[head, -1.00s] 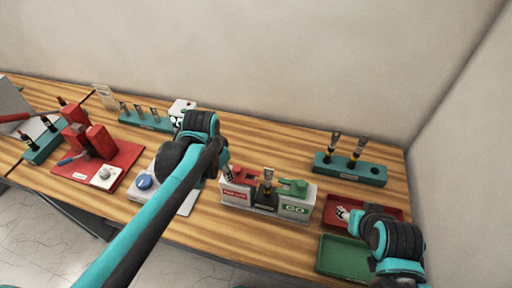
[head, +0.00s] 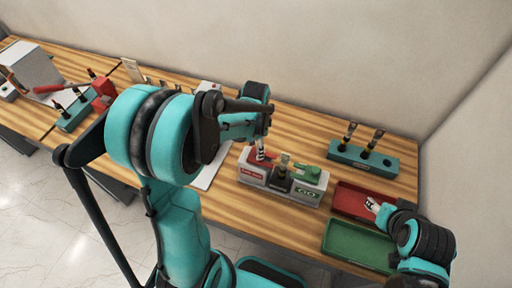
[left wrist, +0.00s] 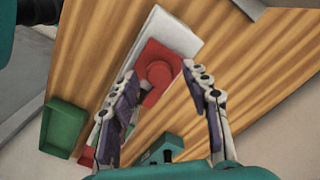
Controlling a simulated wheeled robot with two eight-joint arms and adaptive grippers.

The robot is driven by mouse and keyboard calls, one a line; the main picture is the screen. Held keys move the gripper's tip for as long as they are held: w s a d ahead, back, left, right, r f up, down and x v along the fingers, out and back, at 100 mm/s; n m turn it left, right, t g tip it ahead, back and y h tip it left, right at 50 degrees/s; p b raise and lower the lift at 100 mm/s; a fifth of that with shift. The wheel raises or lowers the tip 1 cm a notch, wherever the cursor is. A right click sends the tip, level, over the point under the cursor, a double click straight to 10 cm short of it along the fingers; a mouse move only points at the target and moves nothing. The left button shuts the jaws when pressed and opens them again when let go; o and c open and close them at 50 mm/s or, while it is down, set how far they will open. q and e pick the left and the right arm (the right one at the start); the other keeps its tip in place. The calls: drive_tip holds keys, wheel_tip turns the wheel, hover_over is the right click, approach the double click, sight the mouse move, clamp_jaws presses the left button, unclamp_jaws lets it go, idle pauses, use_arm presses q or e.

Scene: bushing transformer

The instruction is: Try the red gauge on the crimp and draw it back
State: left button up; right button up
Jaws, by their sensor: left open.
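The gauge stand (head: 258,180) is a pale block with a red label on its left and a green GO label on its right. In the left wrist view the red gauge (left wrist: 157,76), with its round knob, sits on the stand. My left gripper (head: 261,150) is open above the red end, and its fingers (left wrist: 160,84) spread either side of the gauge without visible grip. A crimped piece (head: 284,161) stands upright in the dark holder mid-stand. The green gauge (head: 307,171) lies on the right end. My right gripper (head: 376,206) is over the red tray; its jaws are unclear.
A red tray (head: 348,190) and a green tray (head: 350,240) lie at the right front. A teal rack (head: 345,153) with upright pieces stands behind them. A red tool (head: 103,90) and another teal rack (head: 72,121) are at left. My left arm hides the middle-left table.

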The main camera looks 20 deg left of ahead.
use_arm(q)
drive_tip(key=shift+f, duration=0.15)
clamp_jaws()
drive_tip(key=shift+d+b, duration=0.3)
drive_tip(key=shift+d, duration=0.7)
unclamp_jaws()
wheel_tip(320, 180, up, 12)
